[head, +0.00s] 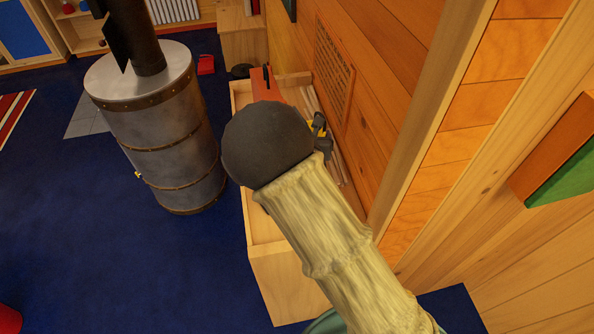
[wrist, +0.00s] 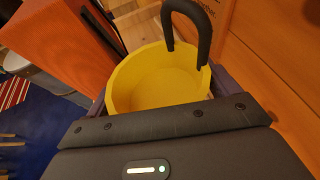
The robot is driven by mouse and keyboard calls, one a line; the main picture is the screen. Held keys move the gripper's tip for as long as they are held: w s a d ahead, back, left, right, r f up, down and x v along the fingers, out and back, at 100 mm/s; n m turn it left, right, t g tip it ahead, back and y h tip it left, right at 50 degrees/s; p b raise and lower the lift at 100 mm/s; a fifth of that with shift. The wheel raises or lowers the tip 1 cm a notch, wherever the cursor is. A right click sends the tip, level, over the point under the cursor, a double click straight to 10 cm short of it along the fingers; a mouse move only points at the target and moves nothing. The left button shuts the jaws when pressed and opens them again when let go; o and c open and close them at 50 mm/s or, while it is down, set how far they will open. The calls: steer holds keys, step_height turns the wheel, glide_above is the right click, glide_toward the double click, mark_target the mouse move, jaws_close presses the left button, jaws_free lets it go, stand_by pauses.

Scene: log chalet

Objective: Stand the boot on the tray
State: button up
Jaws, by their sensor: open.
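A hollow yellow thing (wrist: 160,80) with a round opening sits between the fingers of my gripper (wrist: 158,92) in the wrist view. It may be the top of the boot; its lower part is hidden. A black loop (wrist: 187,25) rises at its far rim; I cannot tell whether it belongs to it. My gripper is open, its fingers on either side of the yellow thing. In the head view my gripper (head: 321,135) is mostly hidden behind my arm, over the wooden bench, with a bit of yellow beside it. I cannot make out the tray.
The wooden bench (head: 277,270) with raised edges runs along the log wall. An orange-red panel (head: 266,86) stands on it, also at the left of the wrist view (wrist: 58,38). A metal stove (head: 165,140) stands left of the bench.

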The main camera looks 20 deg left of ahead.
stand_by(0.3)
steer(key=shift+r, duration=0.1)
jaws_close()
